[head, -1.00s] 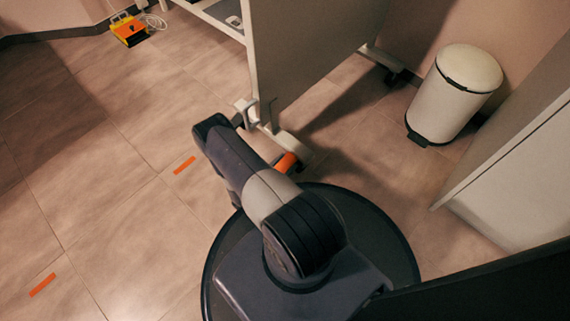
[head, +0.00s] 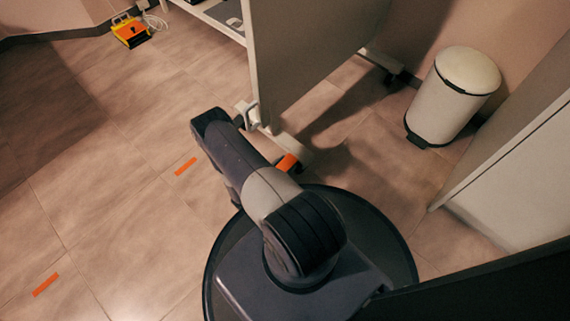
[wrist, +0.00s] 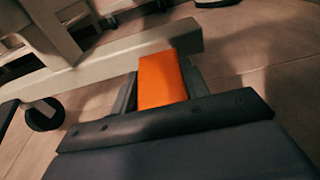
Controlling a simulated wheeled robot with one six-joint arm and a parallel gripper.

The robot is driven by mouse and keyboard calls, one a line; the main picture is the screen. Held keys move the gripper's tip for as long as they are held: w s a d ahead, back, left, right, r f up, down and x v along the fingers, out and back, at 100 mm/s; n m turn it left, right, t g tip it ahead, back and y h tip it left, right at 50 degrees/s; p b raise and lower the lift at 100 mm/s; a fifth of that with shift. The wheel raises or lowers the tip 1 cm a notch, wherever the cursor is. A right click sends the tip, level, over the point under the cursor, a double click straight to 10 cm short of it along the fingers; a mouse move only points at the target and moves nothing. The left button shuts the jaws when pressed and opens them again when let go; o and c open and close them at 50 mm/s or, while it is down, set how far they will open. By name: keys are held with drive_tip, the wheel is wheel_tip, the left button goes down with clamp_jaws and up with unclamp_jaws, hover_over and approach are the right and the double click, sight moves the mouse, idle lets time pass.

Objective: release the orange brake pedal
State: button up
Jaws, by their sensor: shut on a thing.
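The orange brake pedal (wrist: 163,84) fills the middle of the wrist view, at the foot of the pale cart's low beam (wrist: 110,62). My gripper (wrist: 159,69) has one dark finger on each side of the pedal and is shut on it. In the head view a small part of the pedal (head: 287,163) shows just right of my arm, by the cart's pale foot. My fingers are hidden under my arm there.
The cart's tall grey panel (head: 305,50) stands right above the pedal. A white pedal bin (head: 453,97) stands at the right, near a pale cabinet (head: 510,165). A yellow-orange box (head: 131,33) lies at the back left. Open floor with orange tape strips (head: 46,285) extends left.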

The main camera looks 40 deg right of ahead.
drive_tip(key=y+p, duration=0.1)
drive_tip(key=r+y+p, duration=0.1)
drive_tip(key=shift+r+y, duration=0.25)
drive_tip(key=shift+y, duration=0.05)
drive_tip(key=shift+r+y+p, duration=0.15)
drive_tip(key=shift+y+p, duration=0.6)
drive_tip(key=shift+y, duration=0.05)
drive_tip(key=o, duration=1.4)
